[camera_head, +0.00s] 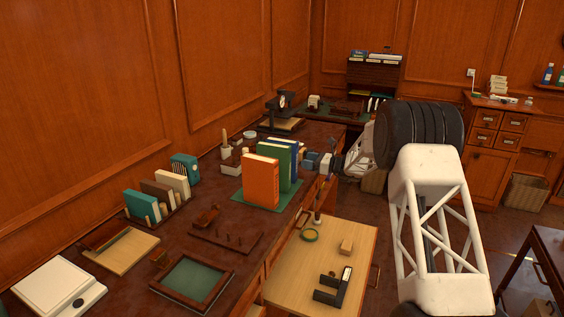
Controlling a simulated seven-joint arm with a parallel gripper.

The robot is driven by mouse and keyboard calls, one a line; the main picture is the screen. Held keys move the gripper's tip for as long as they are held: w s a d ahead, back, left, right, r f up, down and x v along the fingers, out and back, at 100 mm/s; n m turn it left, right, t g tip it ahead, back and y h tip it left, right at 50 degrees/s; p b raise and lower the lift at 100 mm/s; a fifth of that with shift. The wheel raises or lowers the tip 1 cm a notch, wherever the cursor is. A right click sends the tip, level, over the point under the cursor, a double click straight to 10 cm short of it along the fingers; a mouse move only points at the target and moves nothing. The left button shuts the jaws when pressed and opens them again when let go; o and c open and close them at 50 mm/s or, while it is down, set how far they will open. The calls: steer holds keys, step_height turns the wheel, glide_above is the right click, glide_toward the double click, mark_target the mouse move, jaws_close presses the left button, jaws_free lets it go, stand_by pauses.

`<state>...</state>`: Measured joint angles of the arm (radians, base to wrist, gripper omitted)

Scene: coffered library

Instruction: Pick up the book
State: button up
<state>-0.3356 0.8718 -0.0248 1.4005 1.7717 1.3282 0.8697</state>
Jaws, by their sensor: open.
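Upright books stand on a green mat (243,197) on the long desk: an orange book (262,182) in front, a green book (285,168) behind it, and a blue book (294,150) at the back, mostly hidden. My gripper (309,160) is just right of these books, near the desk's edge, with my arm reaching in from the right. It is open and holds nothing that I can see. The fingertips are small, and I cannot tell whether they touch a book. Another row of books, teal, brown (157,194) and cream, stands farther left.
A pegged wooden board (228,238), a framed green tray (195,282) and a white scale (58,288) lie on the desk. A pulled-out wooden surface (325,262) holds a green ring, a small block and a black bracket. Wood-panelled walls close off the back.

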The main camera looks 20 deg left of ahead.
mark_target(297, 158)
steer(key=shift+a, duration=1.25)
steer(key=shift+a+f, duration=0.15)
steer(key=shift+a, duration=2.4)
jaws_close()
